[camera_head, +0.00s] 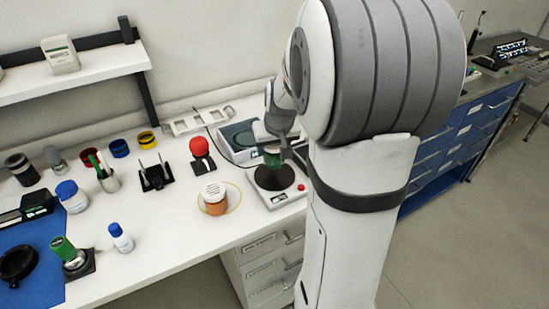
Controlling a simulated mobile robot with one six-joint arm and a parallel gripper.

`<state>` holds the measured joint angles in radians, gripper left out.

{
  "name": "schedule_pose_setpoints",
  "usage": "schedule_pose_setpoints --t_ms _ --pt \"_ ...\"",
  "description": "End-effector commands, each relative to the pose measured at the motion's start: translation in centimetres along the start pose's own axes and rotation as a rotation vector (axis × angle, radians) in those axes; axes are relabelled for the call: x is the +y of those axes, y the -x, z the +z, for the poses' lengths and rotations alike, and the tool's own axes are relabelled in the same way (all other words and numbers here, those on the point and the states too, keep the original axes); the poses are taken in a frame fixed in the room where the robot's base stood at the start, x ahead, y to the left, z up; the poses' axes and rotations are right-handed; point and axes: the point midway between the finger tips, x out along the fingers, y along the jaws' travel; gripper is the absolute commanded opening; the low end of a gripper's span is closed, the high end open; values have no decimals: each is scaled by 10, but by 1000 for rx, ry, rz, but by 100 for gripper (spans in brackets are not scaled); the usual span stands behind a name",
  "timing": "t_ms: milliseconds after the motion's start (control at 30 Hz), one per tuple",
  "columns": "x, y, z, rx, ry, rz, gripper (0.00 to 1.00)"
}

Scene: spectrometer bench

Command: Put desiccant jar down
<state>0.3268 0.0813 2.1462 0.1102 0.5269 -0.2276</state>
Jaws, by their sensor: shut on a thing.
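My gripper (273,143) is at the end of the arm, partly hidden by my arm links. It is shut on a green object (273,158), of which only a small part shows. The green object is over the dark round plate of a white bench device (287,200) with a red knob. I cannot tell whether it touches the plate. An orange jar with a white dotted lid (213,198) stands upright on the bench inside a thin yellow ring, left of the device and apart from my gripper. I cannot tell which of the two is the desiccant jar.
Behind the device is a second instrument (237,142). A red-topped item (201,152) and a black holder with upright tools (156,176) stand to the left. Blue-capped bottles and a blue mat (40,248) are farther left. The bench front around the orange jar is clear.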

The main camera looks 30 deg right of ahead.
Motion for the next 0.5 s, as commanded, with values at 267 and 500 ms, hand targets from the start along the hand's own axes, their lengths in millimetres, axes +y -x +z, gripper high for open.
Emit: schedule_pose_setpoints --t_ms 267,500 --pt "1 -32 14 -3 -2 0 29" --pt "1 -38 16 1 -2 1 29"
